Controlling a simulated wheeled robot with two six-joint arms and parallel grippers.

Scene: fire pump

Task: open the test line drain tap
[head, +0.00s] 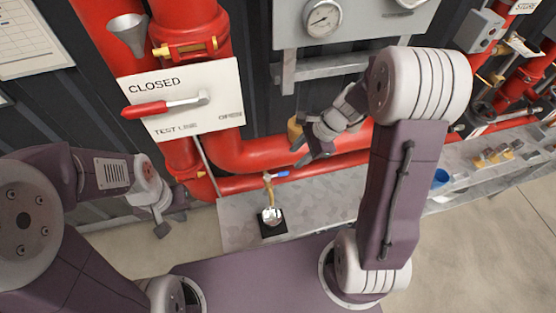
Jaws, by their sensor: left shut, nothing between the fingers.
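A small brass tap (269,188) with a blue handle (281,174) hangs from the lower red pipe, near the picture's middle. The handle points right, roughly along the pipe. A clear glass (270,215) stands under its spout on a black mat (274,231). My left gripper (163,224) is shut and empty, left of the tap and apart from it. My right gripper (303,155) is above and right of the tap, apart from it. Its fingertips are seen at an angle, and I cannot tell whether they are apart.
A white plate (217,78) marked CLOSED, TEST LINE and OPEN carries a red lever (150,108) pointing left. Large red pipes (235,150) stand behind. A gauge (322,18) is above. A metal ledge (238,222) runs right, with a blue cup (440,178) on it.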

